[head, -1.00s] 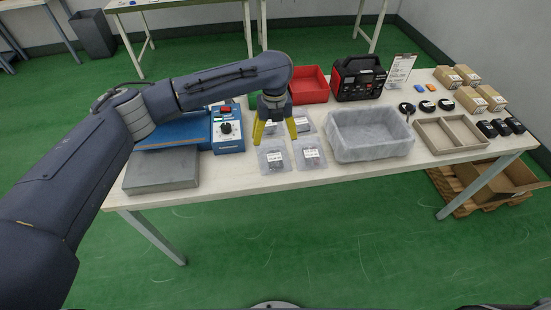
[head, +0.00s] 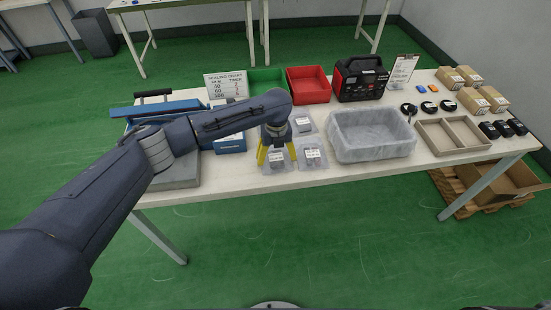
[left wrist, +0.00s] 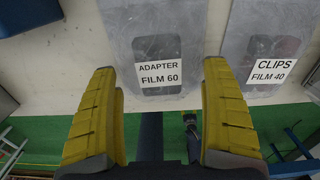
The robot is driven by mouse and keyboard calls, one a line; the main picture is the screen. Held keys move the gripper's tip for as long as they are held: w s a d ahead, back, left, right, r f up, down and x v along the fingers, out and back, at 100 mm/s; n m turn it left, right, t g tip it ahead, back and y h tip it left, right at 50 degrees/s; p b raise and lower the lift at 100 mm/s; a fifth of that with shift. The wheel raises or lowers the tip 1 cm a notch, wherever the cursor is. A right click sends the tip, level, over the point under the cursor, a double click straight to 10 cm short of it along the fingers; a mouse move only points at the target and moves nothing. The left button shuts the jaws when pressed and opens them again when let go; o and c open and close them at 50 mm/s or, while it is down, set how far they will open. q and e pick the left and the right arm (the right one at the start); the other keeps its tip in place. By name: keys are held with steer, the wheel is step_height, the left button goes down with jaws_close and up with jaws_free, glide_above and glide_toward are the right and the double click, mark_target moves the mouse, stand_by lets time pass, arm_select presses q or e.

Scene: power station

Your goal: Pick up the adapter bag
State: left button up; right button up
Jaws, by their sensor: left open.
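The adapter bag (head: 276,162) is a flat clear bag at the front left of a small group of bags on the table. In the left wrist view the adapter bag (left wrist: 157,45) shows a dark item and a white label reading "ADAPTER FILM 60". My left gripper (head: 277,153) points down, its yellow fingers spread on either side of this bag. Its fingers (left wrist: 160,75) are open and empty in the left wrist view. I cannot tell how high they are above the bag. My right gripper is not in view.
The clips bag (head: 313,158) lies close to the right, with a further bag (head: 303,124) behind. A grey bin (head: 371,150) stands right of them. A blue box (head: 231,144) and a grey slab (head: 183,175) are left. The table's front edge is close.

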arm_select(q)
steer(key=shift+f, duration=0.75)
steer(key=shift+c, duration=0.4)
steer(key=c, duration=1.2)
steer(key=shift+r, duration=0.1)
steer(key=shift+c, duration=0.2)
